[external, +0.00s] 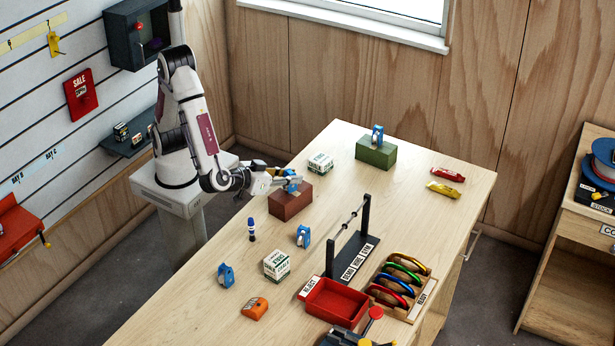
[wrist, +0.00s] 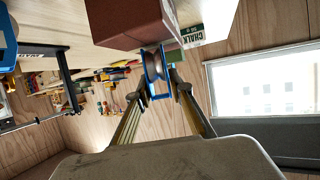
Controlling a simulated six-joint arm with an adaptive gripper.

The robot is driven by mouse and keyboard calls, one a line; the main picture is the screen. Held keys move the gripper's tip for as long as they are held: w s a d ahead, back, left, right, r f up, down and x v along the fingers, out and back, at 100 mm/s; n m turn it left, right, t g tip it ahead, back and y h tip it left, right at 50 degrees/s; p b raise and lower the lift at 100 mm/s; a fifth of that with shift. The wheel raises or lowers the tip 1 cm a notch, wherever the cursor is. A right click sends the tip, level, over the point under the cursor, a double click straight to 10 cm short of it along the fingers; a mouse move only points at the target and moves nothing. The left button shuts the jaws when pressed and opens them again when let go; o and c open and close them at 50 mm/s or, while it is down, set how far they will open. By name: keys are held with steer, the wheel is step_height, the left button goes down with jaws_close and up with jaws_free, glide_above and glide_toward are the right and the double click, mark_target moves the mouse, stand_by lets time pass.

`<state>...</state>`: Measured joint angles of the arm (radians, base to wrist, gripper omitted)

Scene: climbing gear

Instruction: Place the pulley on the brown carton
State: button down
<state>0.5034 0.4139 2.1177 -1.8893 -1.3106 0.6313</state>
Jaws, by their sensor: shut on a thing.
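My gripper (external: 284,181) is shut on a blue pulley (external: 292,187). The pulley, with its grey wheel, shows between the two fingertips in the wrist view (wrist: 155,68). The brown carton (external: 290,206) stands on the table, and the held pulley is at its top face. In the wrist view the carton (wrist: 128,22) is right beside the pulley; I cannot tell whether they touch. Other blue pulleys stand on the green carton (external: 376,152) and on the table, one right of the brown carton (external: 303,236) and one nearer the front (external: 225,275).
A chalk box (external: 320,163) stands behind the brown carton, another (external: 277,264) in front. A blue bottle (external: 251,230) and an orange device (external: 254,308) stand nearby. A black rack (external: 352,245), red reject tray (external: 337,302) and carabiner holder (external: 402,285) are at right.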

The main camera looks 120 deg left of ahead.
steer(key=shift+f, duration=0.1)
steer(key=c, duration=1.8)
jaws_free()
steer(key=v, duration=1.2)
